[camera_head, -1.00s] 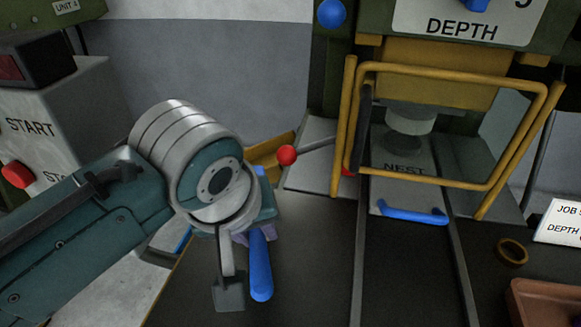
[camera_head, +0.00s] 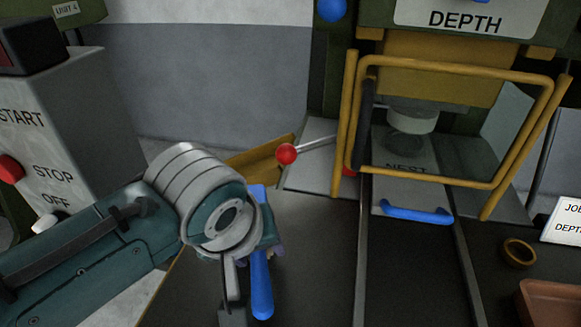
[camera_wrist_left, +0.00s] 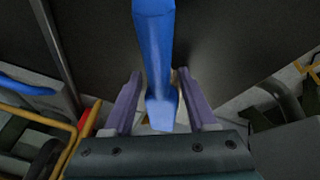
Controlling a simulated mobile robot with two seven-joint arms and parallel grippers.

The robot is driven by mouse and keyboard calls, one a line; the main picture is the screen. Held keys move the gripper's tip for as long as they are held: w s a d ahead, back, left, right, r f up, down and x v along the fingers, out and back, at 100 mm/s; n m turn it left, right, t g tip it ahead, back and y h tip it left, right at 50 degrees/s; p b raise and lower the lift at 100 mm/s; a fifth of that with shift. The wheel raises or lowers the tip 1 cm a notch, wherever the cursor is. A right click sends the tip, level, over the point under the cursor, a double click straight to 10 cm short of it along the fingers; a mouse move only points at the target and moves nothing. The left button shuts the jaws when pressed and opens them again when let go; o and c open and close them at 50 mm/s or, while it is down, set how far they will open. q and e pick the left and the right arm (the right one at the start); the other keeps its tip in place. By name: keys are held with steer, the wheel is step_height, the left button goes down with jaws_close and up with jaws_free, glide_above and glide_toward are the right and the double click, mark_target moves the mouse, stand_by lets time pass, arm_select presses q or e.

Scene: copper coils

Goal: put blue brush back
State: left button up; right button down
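The blue brush (camera_head: 261,285) is held at my left gripper (camera_head: 266,250), its handle pointing toward the front of the table. In the head view the fingers are mostly hidden behind the wrist. Bristles cannot be made out. My right gripper is in neither view.
A yellow holder or tray (camera_head: 262,160) lies behind the wrist, beside the red-knobbed lever (camera_head: 287,154). The press with its yellow guard (camera_head: 450,68) and blue-handled nest drawer (camera_head: 415,214) stands right. A copper ring (camera_head: 518,253) and brown tray (camera_head: 550,303) lie far right. The dark tabletop between is clear.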

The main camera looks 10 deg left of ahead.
arm_select(q)
steer(key=shift+r, duration=0.1)
steer(key=shift+s+r+p, duration=0.1)
steer(key=shift+r+p, duration=0.25)
steer(key=shift+r, duration=0.05)
steer(key=p+v, duration=0.5)
steer(key=v, duration=0.5)
steer(key=s+a+r+m, duration=0.2)
steer(key=s+a+m, duration=0.1)
steer(key=s, duration=0.5)
steer(key=s+a+r+m+g, duration=0.1)
steer(key=s+a+m, duration=0.3)
steer(key=s, duration=0.4)
steer(key=shift+a+r, duration=0.3)
steer(key=shift+r, duration=0.35)
steer(key=shift+r, duration=0.1)
step_height(320, 180, up, 52)
steer(key=p, duration=5.2)
steer(key=shift+f, duration=0.25)
steer(key=shift+w, duration=0.1)
